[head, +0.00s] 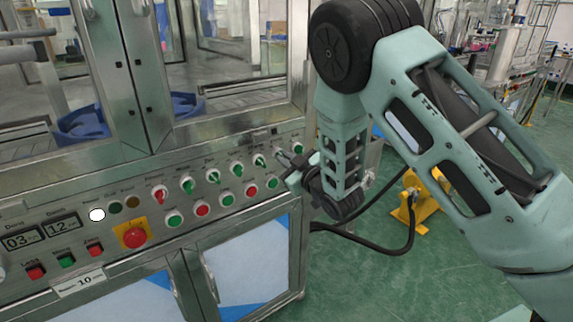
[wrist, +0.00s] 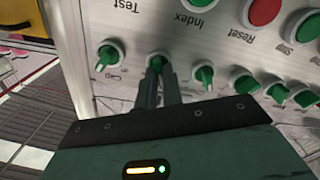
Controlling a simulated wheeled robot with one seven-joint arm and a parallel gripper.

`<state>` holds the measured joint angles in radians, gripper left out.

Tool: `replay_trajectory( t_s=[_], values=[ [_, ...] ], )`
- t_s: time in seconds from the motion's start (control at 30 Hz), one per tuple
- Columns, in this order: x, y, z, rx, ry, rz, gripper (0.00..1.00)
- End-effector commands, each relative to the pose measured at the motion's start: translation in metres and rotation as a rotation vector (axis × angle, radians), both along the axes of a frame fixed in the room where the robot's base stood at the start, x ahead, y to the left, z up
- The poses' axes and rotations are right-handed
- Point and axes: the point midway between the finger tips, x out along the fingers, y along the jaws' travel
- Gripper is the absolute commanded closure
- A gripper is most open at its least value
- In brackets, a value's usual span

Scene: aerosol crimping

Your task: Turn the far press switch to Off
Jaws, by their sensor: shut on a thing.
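The control panel (head: 222,185) carries a row of rotary switches with red or green handles. My gripper (head: 288,165) is at the right end of this row, shut on the handle of the second switch from the right. In the wrist view, which shows the panel upside down, the two dark fingertips (wrist: 157,75) close on this green-handled switch (wrist: 157,58). The fingers hide most of its handle, so its setting cannot be told. The rightmost green switch (head: 298,149) stands free beside it, also in the wrist view (wrist: 107,57). The gripped switch's label cannot be read.
More switches, such as a green one (head: 259,160), sit close to the left of my gripper. Push buttons (head: 250,190) line the row below. A red emergency stop (head: 134,237) is further left. A yellow stand (head: 420,200) is on the floor at right.

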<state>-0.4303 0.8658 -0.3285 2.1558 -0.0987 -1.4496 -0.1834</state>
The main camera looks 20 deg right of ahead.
Motion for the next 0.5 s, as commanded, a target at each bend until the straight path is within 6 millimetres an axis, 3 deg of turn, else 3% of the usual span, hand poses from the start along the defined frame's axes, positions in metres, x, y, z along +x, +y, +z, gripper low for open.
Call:
replay_trajectory(
  t_s=[0.5],
  values=[
    [-0.0003,0.0004,-0.0003,-0.092,-0.028,0.0,1.0]
  ],
)
